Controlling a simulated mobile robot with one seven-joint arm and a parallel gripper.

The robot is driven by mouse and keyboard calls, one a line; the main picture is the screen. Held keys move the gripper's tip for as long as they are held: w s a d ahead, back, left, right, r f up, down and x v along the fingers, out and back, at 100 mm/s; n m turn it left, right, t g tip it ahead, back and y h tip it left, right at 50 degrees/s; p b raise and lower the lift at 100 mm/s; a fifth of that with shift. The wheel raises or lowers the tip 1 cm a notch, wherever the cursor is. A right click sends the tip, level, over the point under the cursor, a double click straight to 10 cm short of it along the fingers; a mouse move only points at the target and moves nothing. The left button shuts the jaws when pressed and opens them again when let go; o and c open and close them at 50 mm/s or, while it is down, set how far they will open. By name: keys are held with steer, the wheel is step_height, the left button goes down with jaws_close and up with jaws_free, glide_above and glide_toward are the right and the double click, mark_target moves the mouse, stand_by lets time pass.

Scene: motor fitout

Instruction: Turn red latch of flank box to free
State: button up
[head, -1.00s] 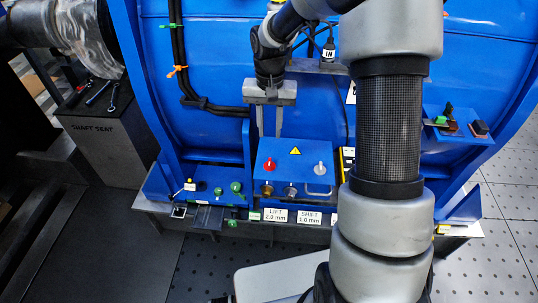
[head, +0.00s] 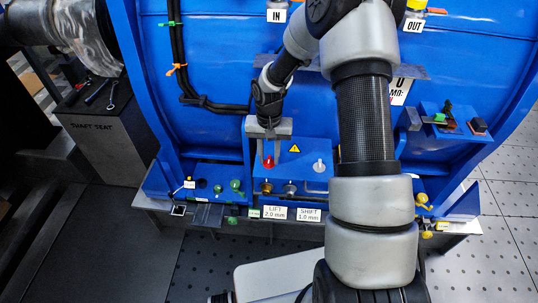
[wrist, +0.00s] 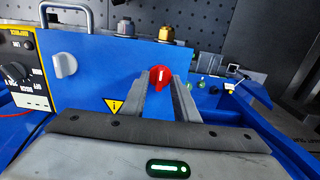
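The blue flank box (head: 308,152) stands on the base ledge, with a yellow warning triangle, a red latch and a white knob. The red latch (head: 268,164) is at its left. In the wrist view the latch (wrist: 160,77) is a round red knob with a pale line running roughly up and down. My gripper (head: 267,158) is over the latch, fingers pointing at it. In the wrist view my gripper (wrist: 161,90) is open, one finger on each side of the latch. I cannot tell whether either finger touches it.
The white knob (wrist: 64,65) and a metal handle (wrist: 68,12) are on the same box. Brass and steel fittings (wrist: 165,33) stick out at its edge. Green knobs (head: 235,184) sit on the ledge to the left. Black cables (head: 180,60) run down the blue housing.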

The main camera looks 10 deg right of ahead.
jaws_close()
steer(key=shift+n, duration=0.4)
steer(key=n+b, duration=0.1)
steer(key=n, duration=0.5)
steer(key=shift+n, duration=0.3)
steer(key=n, duration=1)
steer(key=shift+n, duration=0.4)
